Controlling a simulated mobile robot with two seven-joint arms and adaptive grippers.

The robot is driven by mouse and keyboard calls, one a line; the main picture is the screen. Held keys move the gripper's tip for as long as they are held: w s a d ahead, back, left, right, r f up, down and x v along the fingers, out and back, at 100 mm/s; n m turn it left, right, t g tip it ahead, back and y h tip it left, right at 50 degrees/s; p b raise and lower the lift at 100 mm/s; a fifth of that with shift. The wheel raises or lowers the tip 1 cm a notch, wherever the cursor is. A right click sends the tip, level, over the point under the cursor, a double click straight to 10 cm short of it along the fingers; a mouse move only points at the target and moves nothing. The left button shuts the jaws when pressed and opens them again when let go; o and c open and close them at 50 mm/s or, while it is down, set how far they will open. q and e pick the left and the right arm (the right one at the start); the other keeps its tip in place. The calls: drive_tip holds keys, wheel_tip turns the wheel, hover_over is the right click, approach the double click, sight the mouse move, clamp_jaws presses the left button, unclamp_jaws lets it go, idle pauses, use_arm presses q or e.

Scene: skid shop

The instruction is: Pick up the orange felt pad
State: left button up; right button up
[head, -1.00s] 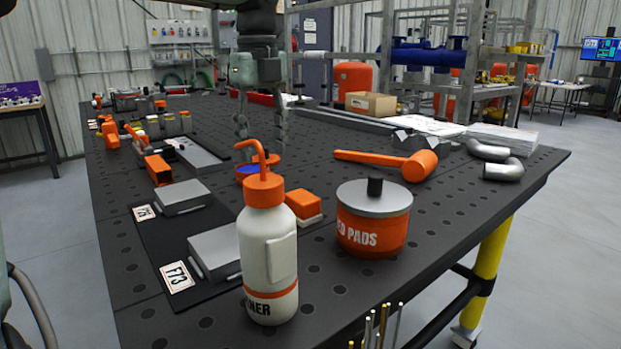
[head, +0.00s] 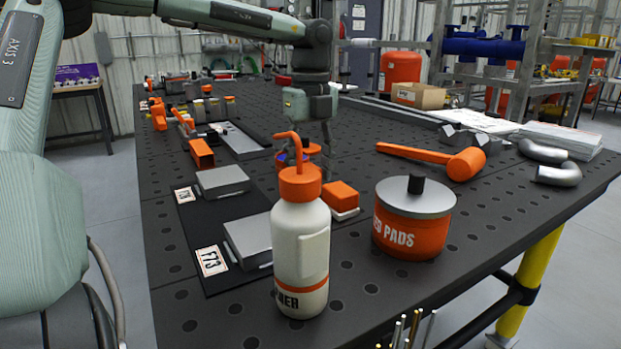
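A small orange, flat-looking piece (head: 312,149) lies behind the white bottle (head: 300,255), beside a small blue round thing (head: 285,157); it may be the felt pad, but it is too small and covered to be sure. My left gripper (head: 322,165) points down right at this piece, its fingers low over the table. The bottle's orange cap and spout hide part of this spot. Whether the fingers are open or touch the piece cannot be told. My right gripper is out of view.
An orange block on a white base (head: 341,197) sits close behind the bottle. An orange mallet (head: 440,158) lies to the right. Grey plates (head: 249,238) lie on a dark mat at left. Bent metal pipes (head: 556,174) lie near the right edge.

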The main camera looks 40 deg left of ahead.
sight(311, 166)
use_arm(q)
clamp_jaws()
drive_tip(key=shift+r, duration=0.1)
idle(0.3)
wheel_tip(311, 166, up, 4)
drive_tip(key=shift+f, duration=0.1)
drive_tip(key=a+r, duration=0.7)
drive_tip(key=a, duration=0.4)
drive_tip(key=shift+s+a, duration=0.3)
drive_tip(key=shift+s, duration=0.15)
drive_tip(key=c, duration=0.8)
unclamp_jaws()
clamp_jaws()
